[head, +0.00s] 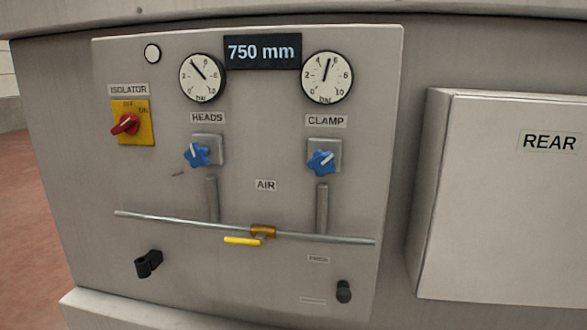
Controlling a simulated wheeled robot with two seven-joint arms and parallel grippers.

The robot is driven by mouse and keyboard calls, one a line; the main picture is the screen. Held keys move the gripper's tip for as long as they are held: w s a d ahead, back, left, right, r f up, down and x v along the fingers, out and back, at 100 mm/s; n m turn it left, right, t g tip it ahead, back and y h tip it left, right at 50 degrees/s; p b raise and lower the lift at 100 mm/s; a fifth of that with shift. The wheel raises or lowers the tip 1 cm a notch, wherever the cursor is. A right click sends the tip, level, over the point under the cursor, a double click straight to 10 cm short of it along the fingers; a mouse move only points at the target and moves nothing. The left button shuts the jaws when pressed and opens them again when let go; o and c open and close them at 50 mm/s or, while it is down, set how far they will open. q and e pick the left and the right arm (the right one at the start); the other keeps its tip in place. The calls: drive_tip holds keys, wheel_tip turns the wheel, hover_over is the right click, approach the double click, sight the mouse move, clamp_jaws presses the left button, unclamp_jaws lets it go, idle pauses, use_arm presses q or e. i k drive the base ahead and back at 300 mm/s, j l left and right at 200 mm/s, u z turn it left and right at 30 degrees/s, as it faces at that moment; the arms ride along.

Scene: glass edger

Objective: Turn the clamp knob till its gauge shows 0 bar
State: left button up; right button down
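The clamp knob (321,163) is a blue lobed knob with a white mark, on a grey square block under the CLAMP label (326,121). Its white mark points to the right and slightly up. The clamp gauge (327,77) is a round white dial above that label. Its dark needle points nearly straight up, leaning a little right, between 4 and 6 and well away from 0. Neither of my grippers is in view, and nothing touches the knob.
The heads knob (197,155) and heads gauge (202,77) sit to the left. A red isolator switch (125,124) is further left. A yellow air lever (243,241) lies below on a pipe (170,221). A REAR box (490,210) juts out at right.

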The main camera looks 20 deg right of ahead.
sight(322, 163)
drive_tip(key=i+j+z, duration=0.1)
drive_tip(key=z, duration=0.3)
drive_tip(key=j+z, duration=0.25)
drive_tip(key=z, duration=0.15)
